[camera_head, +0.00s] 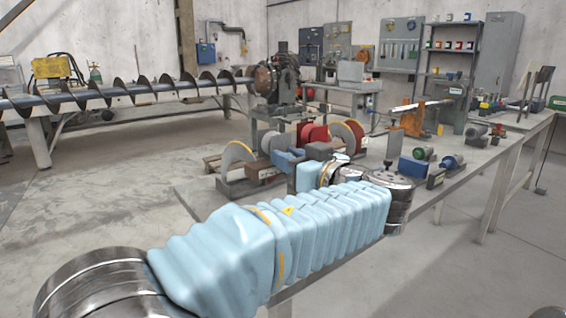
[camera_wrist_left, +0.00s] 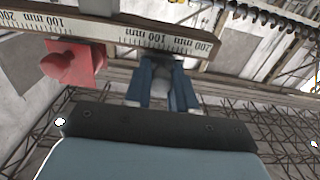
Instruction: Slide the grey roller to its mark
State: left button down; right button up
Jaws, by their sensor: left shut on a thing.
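My left gripper (camera_head: 287,159) reaches in among the rollers at the near end of the bench. In the left wrist view its blue fingers (camera_wrist_left: 162,88) are shut on a small grey part (camera_wrist_left: 163,70), mostly hidden between them, beside a rail scale (camera_wrist_left: 165,38) marked in mm. I take this as the grey roller's handle. A grey disc with a yellow edge (camera_head: 238,155) stands left of the gripper; more grey discs (camera_head: 343,137) stand behind it. I cannot tell which disc belongs to the held part. The mark is not clear. My right gripper is not in view.
A red block with a knob (camera_wrist_left: 74,63) sits along the scale, apart from my fingers. A long auger (camera_head: 130,88) lies at the back left. Floor is open at left.

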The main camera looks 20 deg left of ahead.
pick_arm(q)
jog(key=w+d, duration=0.2)
jog(key=w, duration=0.1)
jog(key=shift+w+d, duration=0.15)
jog(key=shift+d, duration=0.15)
jog(key=c, duration=1)
grip_release()
jog(key=b+v, duration=0.2)
jog(key=v, duration=1.2)
jog(key=shift+a, duration=0.1)
